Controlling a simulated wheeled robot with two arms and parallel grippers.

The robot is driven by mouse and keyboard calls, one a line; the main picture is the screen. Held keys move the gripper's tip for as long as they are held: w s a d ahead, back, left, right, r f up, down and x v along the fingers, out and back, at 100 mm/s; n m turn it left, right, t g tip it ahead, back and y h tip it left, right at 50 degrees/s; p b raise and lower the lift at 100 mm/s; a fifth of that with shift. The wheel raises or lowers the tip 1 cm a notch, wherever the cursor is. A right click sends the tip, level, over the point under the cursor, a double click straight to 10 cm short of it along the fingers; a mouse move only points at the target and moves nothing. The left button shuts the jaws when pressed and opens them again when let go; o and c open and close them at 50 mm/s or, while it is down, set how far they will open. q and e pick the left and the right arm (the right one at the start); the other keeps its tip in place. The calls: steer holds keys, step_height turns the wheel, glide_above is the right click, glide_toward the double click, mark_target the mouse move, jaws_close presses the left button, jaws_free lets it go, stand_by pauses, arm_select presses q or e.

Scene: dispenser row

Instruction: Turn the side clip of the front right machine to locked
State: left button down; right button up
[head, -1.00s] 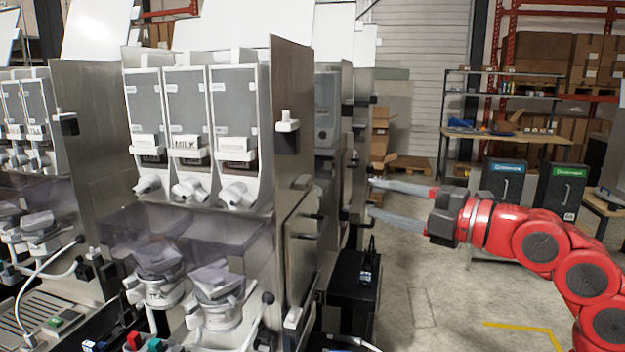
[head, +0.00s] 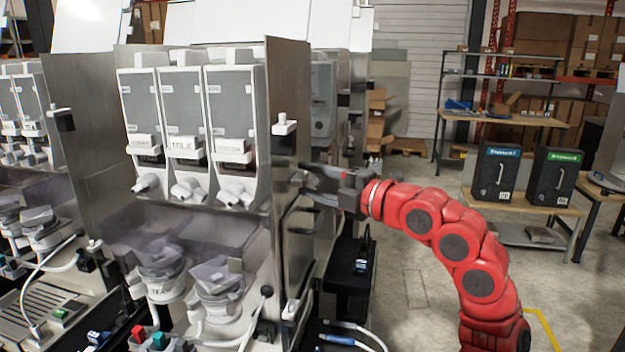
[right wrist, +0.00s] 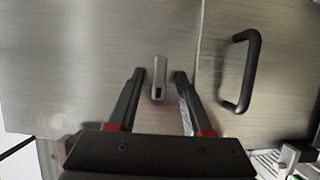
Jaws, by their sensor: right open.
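The front right machine (head: 287,75) has three canisters on its front and a steel side panel facing my right arm. In the right wrist view, the side clip (right wrist: 159,78) is a small grey metal tab on that panel, pointing along the fingers. My right gripper (head: 294,177) is at the panel, open. In the right wrist view its two black fingers (right wrist: 159,88) stand on either side of the clip, with a gap on both sides. In the head view the fingers largely hide the clip. My left gripper is not in view.
A black bar handle (right wrist: 243,70) is on the panel beside a vertical seam, right of the clip in the wrist view. A white knob on a black block (head: 285,125) sits higher up. A black box (head: 350,265) stands below my right arm.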

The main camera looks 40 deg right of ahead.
jaws_close()
steer(key=shift+f, duration=0.1)
steer(key=shift+w+d+f+n+y+b, duration=0.3)
steer(key=shift+n+y+b, duration=1.6)
steer(key=shift+n, duration=1.8)
steer(key=shift+w+d+f+n+y+b, duration=0.25)
steer(key=shift+n+y+b, duration=0.8)
steer(key=shift+n+b, duration=2.15)
steer(key=shift+w+d+f+n+y+b, duration=0.35)
steer(key=shift+n+y+b, duration=1.25)
steer(key=shift+n, duration=2.6)
steer(key=shift+s+a+f+n, duration=0.1)
steer(key=shift+s+n, duration=0.1)
steer(key=shift+n, duration=0.1)
jaws_free()
